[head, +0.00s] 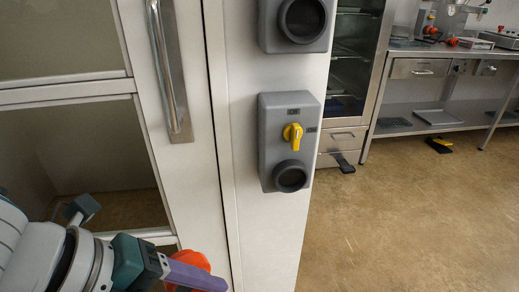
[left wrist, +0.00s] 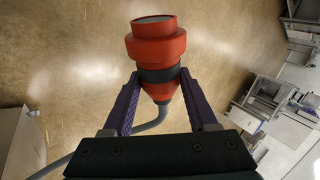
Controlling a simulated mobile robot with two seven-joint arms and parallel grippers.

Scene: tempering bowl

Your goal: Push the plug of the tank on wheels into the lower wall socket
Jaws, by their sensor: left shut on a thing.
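The plug (head: 192,261) is orange-red and shows partly behind my left gripper (head: 203,277) at the bottom of the head view. In the left wrist view the plug (left wrist: 156,45) has a stepped body, a dark band and a grey cable (left wrist: 150,123). Both purple fingers of my left gripper (left wrist: 160,77) are shut on it near the band. The lower wall socket (head: 290,176) is a dark round opening under a yellow switch (head: 293,136) on a grey box. The plug is below and left of it, apart from it. The tank and my right gripper are not in view.
An upper wall socket (head: 302,18) sits higher on the same white post (head: 270,235). A glazed door with a steel handle (head: 170,70) stands to the left. Open floor (head: 410,220) lies to the right, before a steel bench (head: 420,99).

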